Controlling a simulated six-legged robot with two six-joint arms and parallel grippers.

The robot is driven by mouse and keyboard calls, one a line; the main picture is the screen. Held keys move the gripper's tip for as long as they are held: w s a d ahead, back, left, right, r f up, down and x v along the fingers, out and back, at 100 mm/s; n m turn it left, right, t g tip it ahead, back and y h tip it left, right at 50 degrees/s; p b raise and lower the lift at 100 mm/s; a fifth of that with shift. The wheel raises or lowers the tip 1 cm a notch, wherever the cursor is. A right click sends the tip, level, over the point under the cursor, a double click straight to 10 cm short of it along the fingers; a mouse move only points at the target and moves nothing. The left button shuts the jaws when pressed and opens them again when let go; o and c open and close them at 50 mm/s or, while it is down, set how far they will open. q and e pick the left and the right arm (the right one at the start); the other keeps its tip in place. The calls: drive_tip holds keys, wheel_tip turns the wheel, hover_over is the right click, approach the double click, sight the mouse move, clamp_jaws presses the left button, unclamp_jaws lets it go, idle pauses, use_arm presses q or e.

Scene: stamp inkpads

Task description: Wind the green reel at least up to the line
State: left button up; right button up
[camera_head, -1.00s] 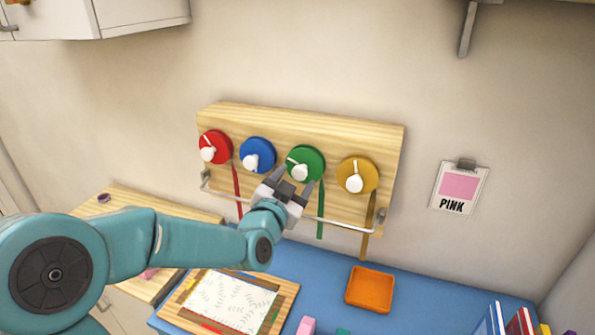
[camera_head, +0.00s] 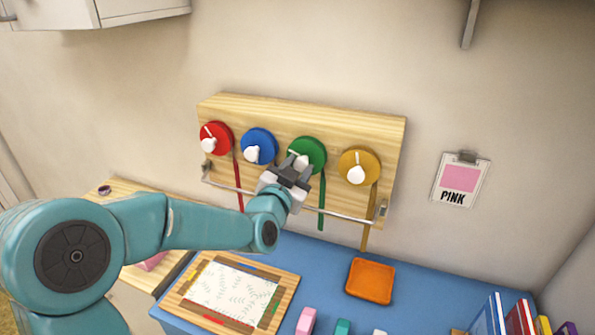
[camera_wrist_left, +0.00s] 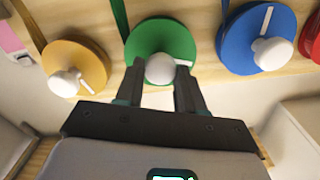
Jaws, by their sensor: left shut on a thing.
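The green reel (camera_head: 312,152) is on the wooden wall board, third from the left. It also shows in the left wrist view (camera_wrist_left: 160,35). Its green ribbon (camera_head: 322,205) hangs down past the metal bar. My left gripper (camera_head: 297,166) is at the reel's front, with its two fingers on either side of the white knob (camera_wrist_left: 160,68). It is shut on the knob. In the head view the gripper hides most of the knob. A white mark on the reel (camera_wrist_left: 183,62) shows beside the knob. My right gripper is in no view.
Red (camera_head: 216,138), blue (camera_head: 259,146) and yellow (camera_head: 360,166) reels with white knobs sit on the same board (camera_head: 300,115). A metal bar (camera_head: 340,222) crosses in front of the ribbons. An orange tray (camera_head: 370,281) and a framed sheet (camera_head: 230,294) lie on the blue table below.

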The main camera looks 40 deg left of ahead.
use_arm(q)
drive_tip(key=n+b, duration=0.7)
drive_tip(key=b, duration=0.2)
drive_tip(key=shift+f, duration=0.2)
drive_tip(key=n+b, duration=0.2)
drive_tip(key=n, duration=0.1)
drive_tip(key=shift+a, duration=0.1)
drive_tip(key=n+b, duration=0.3)
drive_tip(key=n, duration=0.2)
drive_tip(key=shift+s+r+n+b, duration=0.1)
drive_tip(key=shift+n+b, duration=0.2)
drive_tip(key=shift+b, duration=0.05)
drive_tip(key=n+b, duration=0.2)
drive_tip(key=n, duration=0.3)
drive_tip(key=shift+a+n, duration=0.1)
drive_tip(key=shift+n, duration=0.2)
drive_tip(key=o, duration=0.9)
drive_tip(key=shift+o, duration=0.6)
drive_tip(key=shift+s, duration=0.1)
